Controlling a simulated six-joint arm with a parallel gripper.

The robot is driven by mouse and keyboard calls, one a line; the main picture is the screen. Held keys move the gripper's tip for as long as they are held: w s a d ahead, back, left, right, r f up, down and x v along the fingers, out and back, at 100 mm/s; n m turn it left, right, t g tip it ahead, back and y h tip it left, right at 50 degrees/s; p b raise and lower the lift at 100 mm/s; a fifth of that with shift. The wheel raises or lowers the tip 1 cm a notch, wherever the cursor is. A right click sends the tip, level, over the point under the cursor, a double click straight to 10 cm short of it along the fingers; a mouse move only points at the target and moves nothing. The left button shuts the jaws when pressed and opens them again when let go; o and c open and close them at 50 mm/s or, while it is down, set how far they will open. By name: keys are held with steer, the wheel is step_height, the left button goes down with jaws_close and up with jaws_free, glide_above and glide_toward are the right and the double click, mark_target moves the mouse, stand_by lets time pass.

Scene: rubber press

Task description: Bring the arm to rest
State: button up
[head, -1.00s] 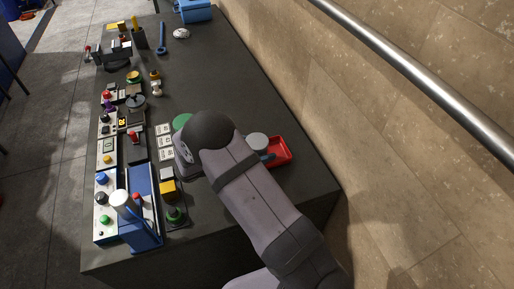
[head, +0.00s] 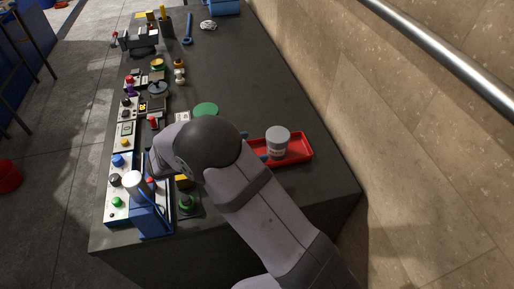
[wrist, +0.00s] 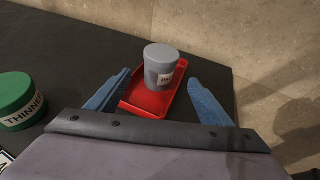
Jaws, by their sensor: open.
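My gripper (wrist: 158,98) is open in the wrist view, with its blue fingers apart and nothing between the tips that I can see it touch. Beyond and between the fingers, a grey labelled can (wrist: 160,66) stands upright on a red tray (wrist: 128,97). In the head view my arm hides most of the gripper. There the grey can (head: 278,143) stands on the red tray (head: 299,148), to the right of my arm.
A green-lidded tin (head: 206,110) marked THINNER stands beyond my arm. A blue press (head: 150,213) and control panels (head: 118,201) line the table's left side. The stone wall (head: 420,170) borders the right. The table's far middle (head: 235,65) is clear.

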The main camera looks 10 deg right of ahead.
steer(key=shift+a+r, duration=0.1)
steer(key=shift+a, duration=0.15)
steer(key=shift+s, duration=0.1)
steer(key=s+d+r+m+g+y+p, duration=0.2)
steer(key=s+d+m+g+y+p, duration=0.15)
steer(key=s, duration=0.25)
steer(key=s+d+r+m+g+y+p, duration=0.2)
steer(key=s+d+r+m+p, duration=0.15)
steer(key=s+m, duration=0.2)
steer(key=s+a+r+m+y+p, duration=0.3)
steer(key=s+m+y+p, duration=0.4)
steer(key=s+m, duration=0.3)
steer(key=r+m+t, duration=0.1)
steer(key=m, duration=0.1)
steer(key=shift+s+a+r+m+y, duration=0.15)
steer(key=shift+r+m+y, duration=0.2)
steer(key=shift+r+m, duration=0.05)
